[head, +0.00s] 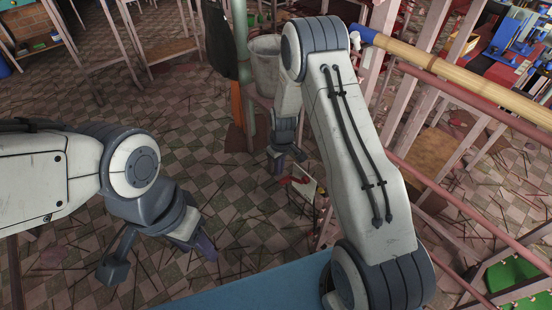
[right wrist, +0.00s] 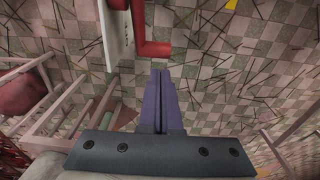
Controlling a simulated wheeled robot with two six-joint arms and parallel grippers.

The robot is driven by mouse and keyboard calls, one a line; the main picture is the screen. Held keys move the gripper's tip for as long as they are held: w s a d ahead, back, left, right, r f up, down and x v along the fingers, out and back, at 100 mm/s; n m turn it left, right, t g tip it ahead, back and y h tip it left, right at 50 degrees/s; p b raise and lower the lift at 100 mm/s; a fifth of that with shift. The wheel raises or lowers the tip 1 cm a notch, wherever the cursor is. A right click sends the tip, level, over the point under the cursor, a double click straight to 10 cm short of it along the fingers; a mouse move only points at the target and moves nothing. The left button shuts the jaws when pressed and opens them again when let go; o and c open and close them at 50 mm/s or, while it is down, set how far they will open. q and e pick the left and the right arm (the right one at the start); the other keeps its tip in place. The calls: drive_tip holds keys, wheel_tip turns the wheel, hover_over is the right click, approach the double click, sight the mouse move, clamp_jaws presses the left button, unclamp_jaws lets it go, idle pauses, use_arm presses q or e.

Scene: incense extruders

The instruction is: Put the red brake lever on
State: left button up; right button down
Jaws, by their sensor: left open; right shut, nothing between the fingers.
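The red brake lever (right wrist: 140,28) shows in the right wrist view as a bent red bar beside a white panel (right wrist: 119,42). Its lower end lies just ahead of my right fingertips, with no clear contact. In the head view the lever (head: 299,180) is small, at the edge of the pale panel (head: 308,188), partly hidden by my right arm. My right gripper (head: 287,164) points down beside it; in the right wrist view its fingers (right wrist: 160,75) are shut and empty. My left gripper (head: 160,262) is open and empty, low at the left, far from the lever.
A pink railing (head: 440,190) with a bamboo pole (head: 450,72) runs along the right. A grey bucket (head: 264,65) and a green post (head: 243,80) stand behind my right gripper. The checkered floor is littered with thin sticks.

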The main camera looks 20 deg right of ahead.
drive_tip(key=shift+s+d+f, duration=0.1)
drive_tip(key=shift+s+f, duration=0.3)
drive_tip(key=shift+f, duration=0.1)
